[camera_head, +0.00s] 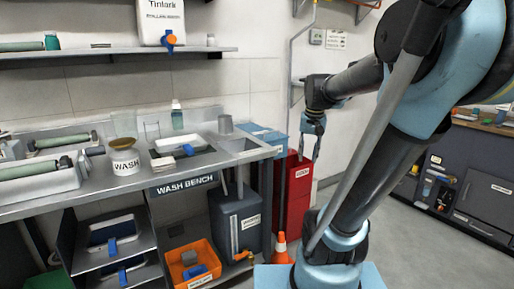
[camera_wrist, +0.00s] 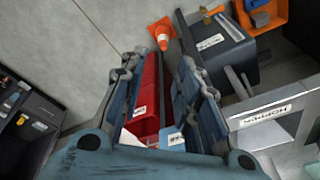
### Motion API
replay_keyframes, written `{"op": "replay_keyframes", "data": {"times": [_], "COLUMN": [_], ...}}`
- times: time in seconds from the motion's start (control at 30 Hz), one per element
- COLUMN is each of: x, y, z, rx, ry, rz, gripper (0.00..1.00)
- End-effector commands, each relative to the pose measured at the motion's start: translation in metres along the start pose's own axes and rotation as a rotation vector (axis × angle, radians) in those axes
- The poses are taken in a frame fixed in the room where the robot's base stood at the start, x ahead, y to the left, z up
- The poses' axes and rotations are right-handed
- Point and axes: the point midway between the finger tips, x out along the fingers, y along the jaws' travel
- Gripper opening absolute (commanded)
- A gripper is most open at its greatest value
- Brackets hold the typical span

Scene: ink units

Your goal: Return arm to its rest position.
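My gripper (camera_head: 309,151) hangs from my blue and black arm in the middle of the head view, fingers pointing down, in front of the wall and the red bin. In the wrist view my gripper (camera_wrist: 158,62) shows its two fingers spread apart with nothing held between them. The red bin (camera_wrist: 146,112) shows through the gap, beyond the fingers. My arm is bent, its forearm reaching left toward the end of the wash bench (camera_head: 225,157).
The red bin (camera_head: 297,190) and an orange cone (camera_head: 280,250) stand on the floor by the bench. A dark grey container (camera_head: 237,222) and an orange crate (camera_head: 178,252) are under it. A dark cabinet (camera_head: 484,200) stands right. Open floor lies between.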

Motion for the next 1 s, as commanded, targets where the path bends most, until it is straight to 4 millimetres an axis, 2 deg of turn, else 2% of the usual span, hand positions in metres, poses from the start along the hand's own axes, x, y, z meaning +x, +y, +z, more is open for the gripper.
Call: {"op": "replay_keyframes", "data": {"times": [0.03, 0.2, 0.5, 0.7, 1.0], "x": [0.007, 0.030, 0.082, 0.104, 0.109], "y": [0.004, 0.015, 0.034, 0.041, 0.043], "z": [0.017, 0.068, 0.146, 0.173, 0.178], "rx": [-0.016, -0.077, -0.179, -0.220, -0.229], "ry": [0.001, 0.004, 0.008, 0.009, 0.009], "rz": [0.001, 0.007, 0.017, 0.021, 0.022], "gripper": [0.30, 0.30, 0.30, 0.30, 0.30]}}
